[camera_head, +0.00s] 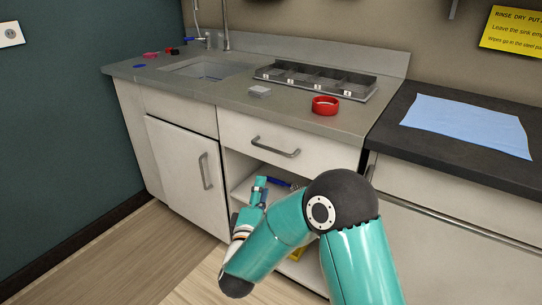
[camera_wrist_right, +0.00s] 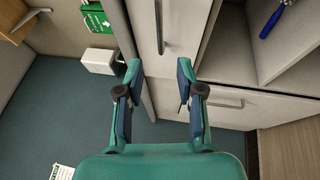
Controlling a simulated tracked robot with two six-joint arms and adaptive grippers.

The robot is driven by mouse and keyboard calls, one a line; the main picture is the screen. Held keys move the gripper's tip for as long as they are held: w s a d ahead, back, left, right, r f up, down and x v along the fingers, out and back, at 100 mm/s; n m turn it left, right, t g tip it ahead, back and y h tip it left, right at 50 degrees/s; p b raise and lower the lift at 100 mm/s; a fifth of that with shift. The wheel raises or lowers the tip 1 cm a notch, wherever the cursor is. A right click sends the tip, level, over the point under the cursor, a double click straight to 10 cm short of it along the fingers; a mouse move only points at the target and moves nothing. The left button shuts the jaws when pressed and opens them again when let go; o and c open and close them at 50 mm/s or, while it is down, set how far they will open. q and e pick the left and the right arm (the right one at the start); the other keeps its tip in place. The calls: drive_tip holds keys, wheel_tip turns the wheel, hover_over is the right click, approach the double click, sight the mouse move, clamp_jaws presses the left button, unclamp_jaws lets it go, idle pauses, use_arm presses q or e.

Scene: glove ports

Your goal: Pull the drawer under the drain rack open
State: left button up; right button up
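The drain rack (camera_head: 318,79) is a grey tray with compartments on the counter. Below it is the white drawer front (camera_head: 315,150), which looks flush and shut. Its grey bar handle (camera_head: 275,147) is unobstructed. My right gripper (camera_head: 260,188) is below the handle, in front of the open shelf, partly hidden by my own arm. In the right wrist view my right gripper (camera_wrist_right: 159,75) is open and empty. The drawer handle (camera_wrist_right: 161,27) runs upright there, beyond the fingertips and between them, apart from both. My left gripper is not in view.
A cabinet door with a handle (camera_head: 205,171) is left of the open shelf, where a blue item (camera_wrist_right: 273,20) lies. On the counter are a red ring (camera_head: 325,105), a small pale box (camera_head: 259,91) and a sink (camera_head: 205,69). A blue cloth (camera_head: 468,123) lies at right.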

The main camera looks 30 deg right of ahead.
sight(272, 150)
drive_tip(key=b+x, duration=0.1)
drive_tip(key=x, duration=1.4)
drive_tip(key=shift+w+d, duration=0.1)
drive_tip(key=shift+w, duration=0.05)
drive_tip(key=shift+f, duration=0.1)
clamp_jaws()
